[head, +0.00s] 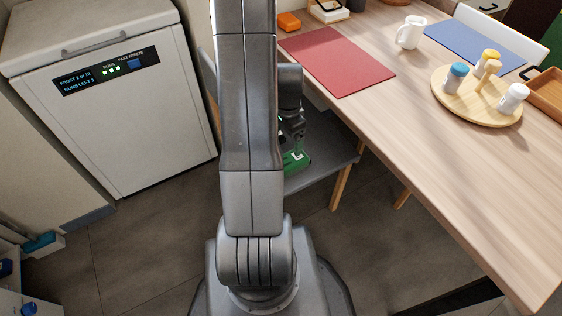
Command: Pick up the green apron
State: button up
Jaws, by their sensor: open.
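The green apron (297,164) shows as a small green piece on the seat of the grey chair (325,148), just right of my arm. My arm hides its left part. My gripper (298,146) is small and dark in this view, right at the apron's upper edge and pointing down at it. Its jaws are open. I cannot tell whether the fingers touch the apron or are just above it.
The wooden table (420,130) stands close to the right of the chair. On it are a red mat (338,62), a white mug (410,33), a blue mat (475,47) and a round board (450,105) with shakers. A white freezer (120,120) stands left.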

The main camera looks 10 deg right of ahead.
aim_at(289, 160)
notch_tip(289, 160, down, 8)
jog(key=shift+r+b, duration=0.15)
jog(key=shift+b, duration=0.65)
jog(key=f, duration=0.1)
jog(key=f+b, duration=0.1)
jog(key=f, duration=0.3)
jog(key=shift+d+f+b, duration=0.15)
jog(key=shift+d+b, duration=0.2)
jog(key=c, duration=1.1)
jog(key=shift+r, duration=0.2)
jog(key=shift+c, duration=0.2)
